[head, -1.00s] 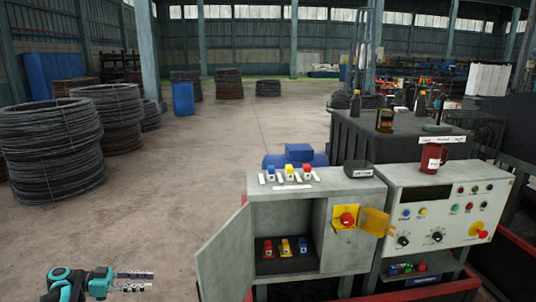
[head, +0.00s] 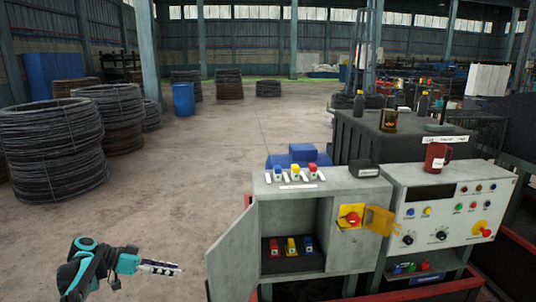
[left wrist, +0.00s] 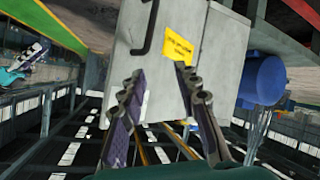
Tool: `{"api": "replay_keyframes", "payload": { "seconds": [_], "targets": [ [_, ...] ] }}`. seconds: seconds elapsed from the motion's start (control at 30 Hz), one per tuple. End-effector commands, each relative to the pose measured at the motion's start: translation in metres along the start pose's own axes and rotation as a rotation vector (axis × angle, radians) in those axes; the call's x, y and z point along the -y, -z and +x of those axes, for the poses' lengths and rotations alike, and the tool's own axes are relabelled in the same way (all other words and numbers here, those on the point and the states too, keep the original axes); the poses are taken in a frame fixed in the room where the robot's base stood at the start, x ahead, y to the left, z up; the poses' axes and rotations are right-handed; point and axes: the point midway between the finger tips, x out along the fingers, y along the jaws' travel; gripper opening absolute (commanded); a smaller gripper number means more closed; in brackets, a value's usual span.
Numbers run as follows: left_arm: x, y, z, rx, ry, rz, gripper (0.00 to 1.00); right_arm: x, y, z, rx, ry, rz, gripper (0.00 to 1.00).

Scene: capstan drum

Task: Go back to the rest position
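My left gripper (head: 178,268) is at the lower left of the head view, left of the open cabinet door (head: 231,255) and apart from it. In the left wrist view its two fingers (left wrist: 159,72) are spread with nothing between them. Beyond them is a grey cabinet face (left wrist: 212,45) with a dark handle (left wrist: 147,28) and a yellow label (left wrist: 178,46). A teal and white part at that view's left edge looks like my right gripper (left wrist: 30,55); its fingers are too small to read. The head view does not show my right gripper.
The grey cabinet (head: 345,215) holds red, yellow and blue padlocks (head: 291,246) inside, with more on top. A control panel (head: 450,210) with a red mug (head: 436,157) stands to its right. Wire coils (head: 50,150) stand at left. The middle floor is clear.

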Motion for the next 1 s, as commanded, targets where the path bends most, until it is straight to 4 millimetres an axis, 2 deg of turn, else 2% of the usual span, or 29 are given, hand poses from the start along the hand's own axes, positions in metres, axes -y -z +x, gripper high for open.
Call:
{"api": "replay_keyframes", "payload": {
  "seconds": [0.03,0.17,0.37,0.57,0.7,0.83,1.0],
  "targets": [
    [-0.018,0.008,0.009,0.038,0.023,-0.041,0.32,0.0,0.0,0.0,0.0,0.0,0.0,0.4],
    [-0.064,0.016,0.028,0.143,0.127,-0.172,0.32,0.0,0.0,0.0,0.0,0.0,0.0,0.4],
    [-0.134,0.003,0.044,0.263,0.325,-0.327,0.32,0.0,0.0,0.0,0.0,0.0,0.0,0.4],
    [-0.2,-0.033,0.049,0.317,0.549,-0.421,0.32,0.0,0.0,0.0,0.0,0.0,0.0,0.4],
    [-0.237,-0.068,0.046,0.31,0.705,-0.45,0.32,0.0,0.0,0.0,0.0,0.0,0.0,0.4],
    [-0.261,-0.101,0.041,0.272,0.833,-0.452,0.32,0.0,0.0,0.0,0.0,0.0,0.0,0.4],
    [-0.276,-0.132,0.037,0.21,0.939,-0.438,0.32,0.0,0.0,0.0,0.0,0.0,0.0,0.4]
  ]
}}
